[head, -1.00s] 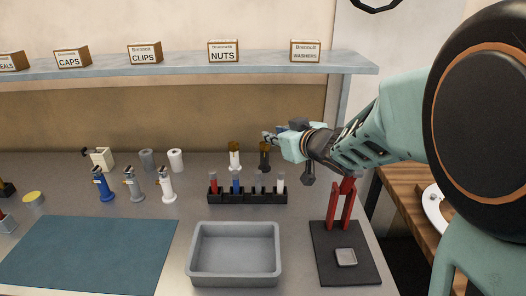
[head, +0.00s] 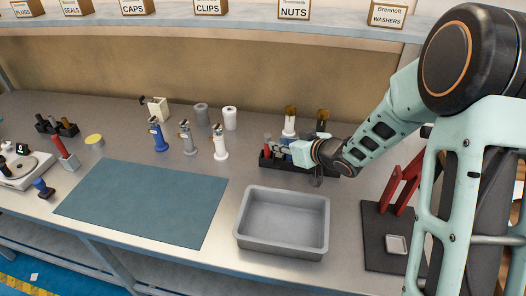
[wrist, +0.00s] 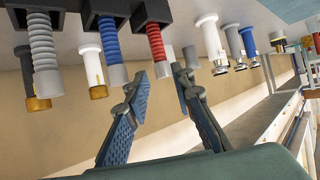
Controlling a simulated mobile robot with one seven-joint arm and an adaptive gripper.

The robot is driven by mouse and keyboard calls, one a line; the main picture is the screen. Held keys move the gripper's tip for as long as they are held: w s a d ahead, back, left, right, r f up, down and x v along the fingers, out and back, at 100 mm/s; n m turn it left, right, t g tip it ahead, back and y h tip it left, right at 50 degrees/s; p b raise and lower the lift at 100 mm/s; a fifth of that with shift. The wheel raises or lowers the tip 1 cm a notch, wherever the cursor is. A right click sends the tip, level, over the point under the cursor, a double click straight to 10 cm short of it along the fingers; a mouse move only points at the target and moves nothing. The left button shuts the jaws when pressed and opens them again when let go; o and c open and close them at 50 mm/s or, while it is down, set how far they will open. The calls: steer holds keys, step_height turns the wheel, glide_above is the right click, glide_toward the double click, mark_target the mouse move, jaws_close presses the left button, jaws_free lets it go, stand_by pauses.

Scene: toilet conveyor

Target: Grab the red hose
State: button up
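The red hose (head: 267,138) stands upright at the left end of a black rack (head: 266,161) in the head view. In the tilted wrist view the ribbed red hose (wrist: 155,42) shows at top centre, near the tip of the left finger. I cannot tell whether they touch. My gripper (head: 280,146) is at the rack, just right of the red hose, and hides part of the rack.
A blue hose (wrist: 105,36) and a grey hose (wrist: 43,50) are beside the red one. White and amber pieces (head: 290,124) stand behind the rack. A grey bin (head: 272,250) and a black base with a red stand (head: 398,190) are in front. The teal mat (head: 140,203) is bare.

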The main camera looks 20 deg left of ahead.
mark_target(267, 142)
steer(key=x, duration=0.8)
steer(key=shift+a+f, duration=0.1)
steer(key=shift+c, duration=0.3)
jaws_close()
